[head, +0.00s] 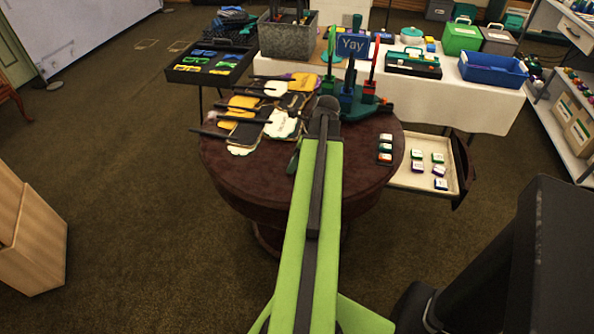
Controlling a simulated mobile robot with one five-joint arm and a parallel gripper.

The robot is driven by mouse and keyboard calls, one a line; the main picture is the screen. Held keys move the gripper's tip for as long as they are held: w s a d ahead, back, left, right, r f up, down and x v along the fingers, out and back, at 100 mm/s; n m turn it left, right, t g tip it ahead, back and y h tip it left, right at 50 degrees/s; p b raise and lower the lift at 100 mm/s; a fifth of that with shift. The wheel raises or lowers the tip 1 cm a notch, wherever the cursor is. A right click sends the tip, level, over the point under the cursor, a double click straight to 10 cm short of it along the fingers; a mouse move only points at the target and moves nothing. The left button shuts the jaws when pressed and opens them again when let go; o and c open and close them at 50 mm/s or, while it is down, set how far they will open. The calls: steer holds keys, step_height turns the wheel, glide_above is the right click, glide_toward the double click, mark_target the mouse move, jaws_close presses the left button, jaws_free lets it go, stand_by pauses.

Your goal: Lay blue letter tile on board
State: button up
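A blue letter tile (441,184) with a white top lies in an open pale drawer (394,180) at the right side of the round brown table. Several green and purple tiles lie loose in the same drawer. Three more white-topped tiles (385,147) form a column on the table's right edge. I cannot make out which surface is the board. My green arm reaches over the table, left of the tiles; its dark wrist shows over the table, but the gripper's fingers are hidden.
Several speech-bubble paddles (283,123) cover the table's left half. A white table (480,106) with a blue bin (493,69) is behind. Shelves stand at right.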

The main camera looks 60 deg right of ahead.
steer(key=shift+f, duration=0.1)
jaws_close()
steer(key=shift+r+p, duration=0.5)
steer(key=shift+p, duration=0.2)
step_height(320, 180, up, 4)
steer(key=p, duration=0.4)
steer(key=s+d+r+p, duration=0.1)
steer(key=s+r+p, duration=0.6)
steer(key=s, duration=0.4)
steer(key=shift+s+r+p, duration=0.25)
steer(key=shift+r+p, duration=0.05)
